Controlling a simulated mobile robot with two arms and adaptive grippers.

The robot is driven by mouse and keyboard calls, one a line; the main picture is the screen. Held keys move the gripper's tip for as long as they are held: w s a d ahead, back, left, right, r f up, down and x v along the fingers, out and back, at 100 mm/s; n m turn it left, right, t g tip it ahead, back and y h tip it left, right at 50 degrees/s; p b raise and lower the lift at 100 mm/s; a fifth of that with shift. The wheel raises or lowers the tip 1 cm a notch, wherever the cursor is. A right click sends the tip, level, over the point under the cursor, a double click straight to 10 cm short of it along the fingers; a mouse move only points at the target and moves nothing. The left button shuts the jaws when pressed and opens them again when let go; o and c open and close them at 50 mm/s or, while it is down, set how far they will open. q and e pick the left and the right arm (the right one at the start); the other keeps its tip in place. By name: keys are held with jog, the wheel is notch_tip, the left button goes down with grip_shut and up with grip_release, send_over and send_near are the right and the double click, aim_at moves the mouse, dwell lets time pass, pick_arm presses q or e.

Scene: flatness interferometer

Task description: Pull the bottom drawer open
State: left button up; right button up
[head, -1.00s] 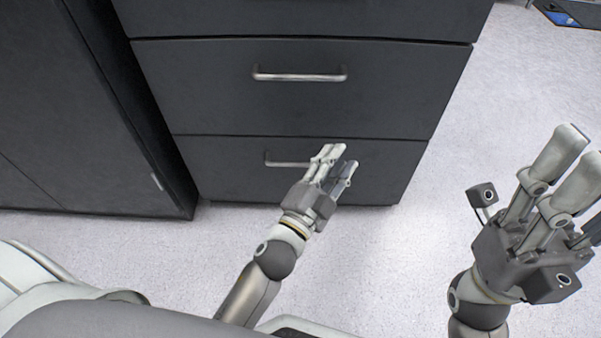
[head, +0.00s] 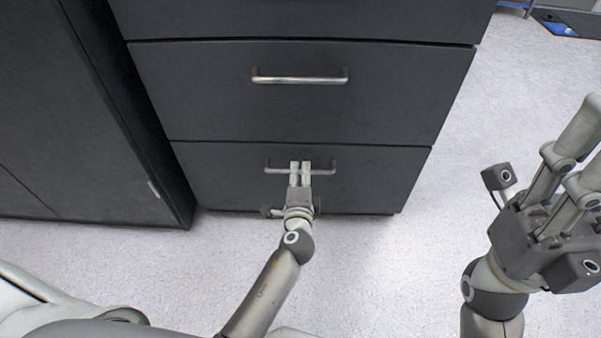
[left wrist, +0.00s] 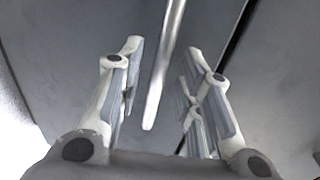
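The bottom drawer (head: 375,182) of the dark grey cabinet is closed, its front flush with the drawer above. Its silver bar handle (head: 332,168) runs sideways across the upper part of the front. My left gripper (head: 300,167) is at the middle of this handle, and its fingers cover part of the bar. In the left wrist view the fingers (left wrist: 165,52) are spread, with the handle (left wrist: 160,90) between them and a gap on each side. My right gripper (head: 580,140) is at the right edge, away from the cabinet, its fingers apart and empty; its tips are partly cut off.
The drawer above, with its own handle (head: 300,80), is closed. A dark cabinet (head: 85,130) with a door stands close on the left. The pale floor (head: 370,265) in front of the drawers and to the right is clear.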

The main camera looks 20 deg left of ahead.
pick_arm(q)
jog(key=shift+x, duration=1.1)
grip_shut()
